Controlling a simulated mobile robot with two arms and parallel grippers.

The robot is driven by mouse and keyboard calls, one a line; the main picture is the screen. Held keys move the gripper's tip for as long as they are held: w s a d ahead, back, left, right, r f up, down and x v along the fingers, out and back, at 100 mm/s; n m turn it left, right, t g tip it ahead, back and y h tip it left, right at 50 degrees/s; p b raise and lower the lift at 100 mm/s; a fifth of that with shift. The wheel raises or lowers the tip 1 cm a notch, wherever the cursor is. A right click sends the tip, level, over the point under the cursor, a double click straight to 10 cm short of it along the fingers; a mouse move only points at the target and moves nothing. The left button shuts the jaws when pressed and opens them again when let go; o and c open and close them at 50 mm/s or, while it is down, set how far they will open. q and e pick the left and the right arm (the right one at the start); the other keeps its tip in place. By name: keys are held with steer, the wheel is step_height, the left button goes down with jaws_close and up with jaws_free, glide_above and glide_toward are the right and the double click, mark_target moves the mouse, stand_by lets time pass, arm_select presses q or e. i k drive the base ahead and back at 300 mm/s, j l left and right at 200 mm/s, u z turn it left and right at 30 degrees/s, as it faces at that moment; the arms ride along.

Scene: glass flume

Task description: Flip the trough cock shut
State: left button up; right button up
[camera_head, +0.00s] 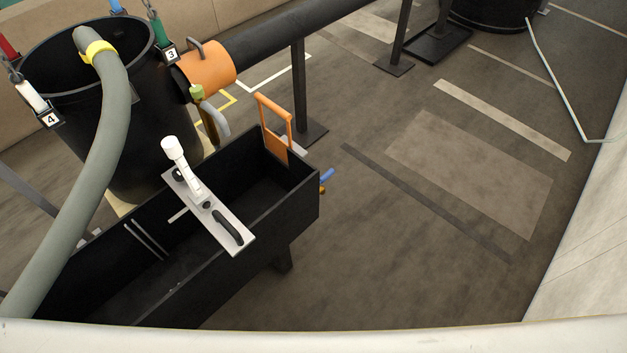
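The black trough (228,262) stands on legs in the lower left of the head view. On the outside of its right end is a small cock with a blue lever (328,174) and a bit of brass-coloured body below it. The lever sticks out to the right and slightly up. The cock is small in the picture, and its inner end is hidden by the trough wall. I cannot tell whether it is open or shut. Neither of my grippers is in view.
A white board (220,226) with a white fitting and black handle lies across the trough. An orange gate (272,136) stands near its far end. A black tub (130,150) with a grey hose (92,170) is behind. Floor (400,265) right of the cock is clear.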

mark_target(325, 175)
steer(key=l+u, duration=0.2)
steer(key=i+l+u, duration=0.15)
steer(key=u, duration=0.3)
steer(key=i+l+u, duration=0.1)
steer(key=u, duration=0.4)
steer(key=l+u, duration=0.45)
steer(key=i+l+u, duration=0.1)
steer(key=u, duration=0.4)
steer(key=l+u, duration=0.1)
steer(key=l, duration=0.4)
steer(key=l+u, duration=0.1)
steer(key=l, duration=0.35)
steer(key=k+l+u, duration=0.1)
steer(key=l, duration=0.35)
steer(key=k+l, duration=0.1)
steer(key=l, duration=0.4)
steer(key=k+l+u, duration=0.15)
steer(key=l, duration=0.3)
steer(key=l+u, duration=0.1)
steer(key=l, duration=0.35)
